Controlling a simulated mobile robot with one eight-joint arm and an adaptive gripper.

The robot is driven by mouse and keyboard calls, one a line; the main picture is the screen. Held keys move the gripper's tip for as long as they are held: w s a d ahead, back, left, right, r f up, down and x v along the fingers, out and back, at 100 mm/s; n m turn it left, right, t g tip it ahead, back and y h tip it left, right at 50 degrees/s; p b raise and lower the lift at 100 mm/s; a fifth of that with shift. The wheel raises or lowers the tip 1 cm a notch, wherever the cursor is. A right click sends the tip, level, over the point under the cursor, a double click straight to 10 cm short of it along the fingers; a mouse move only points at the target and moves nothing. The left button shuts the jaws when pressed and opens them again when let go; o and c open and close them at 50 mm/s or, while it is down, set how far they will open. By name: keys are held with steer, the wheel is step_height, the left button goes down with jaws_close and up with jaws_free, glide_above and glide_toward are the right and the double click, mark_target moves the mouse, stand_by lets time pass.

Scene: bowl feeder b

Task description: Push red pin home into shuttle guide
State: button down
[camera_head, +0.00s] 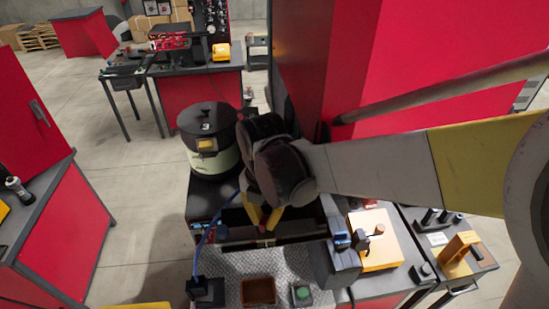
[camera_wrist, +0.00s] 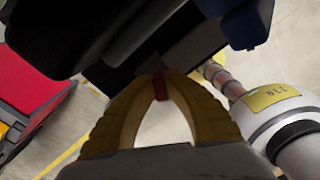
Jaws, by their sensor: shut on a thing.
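My gripper (camera_head: 264,222) has yellow fingers and points down over the dark slotted bench unit in the head view. In the wrist view its two fingers (camera_wrist: 158,82) close together on the red pin (camera_wrist: 160,87). Only a short red piece of the pin shows between the fingertips; in the head view a small red spot of the pin (camera_head: 262,228) shows at the tips. A dark and grey block, perhaps the shuttle guide (camera_wrist: 185,48), lies just beyond the tips. I cannot tell how deep the pin sits in it.
A bowl feeder (camera_head: 208,160) stands behind left of my gripper. A dark grey box (camera_head: 336,262) and an orange-topped block (camera_head: 380,243) stand to the right. A brown tray (camera_head: 258,291) and a green button (camera_head: 302,293) are in front on the metal plate. A red cabinet (camera_head: 400,60) rises behind.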

steer(key=c, duration=1.5)
jaws_free()
steer(key=shift+o, duration=0.2)
